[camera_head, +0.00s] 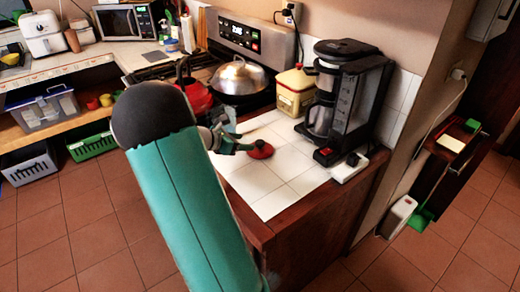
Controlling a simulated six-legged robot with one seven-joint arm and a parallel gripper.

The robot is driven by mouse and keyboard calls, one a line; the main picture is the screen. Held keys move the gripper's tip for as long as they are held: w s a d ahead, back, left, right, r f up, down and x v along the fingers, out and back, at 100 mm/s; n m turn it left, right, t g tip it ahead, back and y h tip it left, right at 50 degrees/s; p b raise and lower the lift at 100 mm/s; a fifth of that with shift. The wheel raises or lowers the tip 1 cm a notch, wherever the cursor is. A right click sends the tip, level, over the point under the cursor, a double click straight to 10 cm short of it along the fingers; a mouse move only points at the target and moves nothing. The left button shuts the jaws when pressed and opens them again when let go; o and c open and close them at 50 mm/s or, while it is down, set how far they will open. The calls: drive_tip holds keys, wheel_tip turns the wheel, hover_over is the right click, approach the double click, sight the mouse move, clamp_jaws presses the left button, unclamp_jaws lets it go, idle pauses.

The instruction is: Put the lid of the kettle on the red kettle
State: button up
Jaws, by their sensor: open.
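The red kettle (198,98) sits on the stove at the back, left of a pan. My arm hides part of it. A small red lid (261,151) is on the white tiled counter, in front of the stove. My gripper (243,146) is open just left of the lid, its fingers pointing toward it. I cannot tell whether the fingers touch the lid. My large green arm link covers the middle foreground.
A wok with a shiny domed lid (239,76) is on the stove. A yellow-and-red canister (295,92) and a black coffee maker (346,98) stand behind and right of the lid. A white power strip (349,168) lies near the counter's right edge. The front tiles are clear.

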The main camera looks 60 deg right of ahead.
sight(259, 142)
drive_tip(key=x, duration=0.9)
drive_tip(key=shift+d+f, duration=0.25)
drive_tip(key=shift+c, duration=0.5)
drive_tip(key=c, duration=1.1)
drive_tip(key=shift+o, duration=0.2)
drive_tip(key=shift+r, duration=0.2)
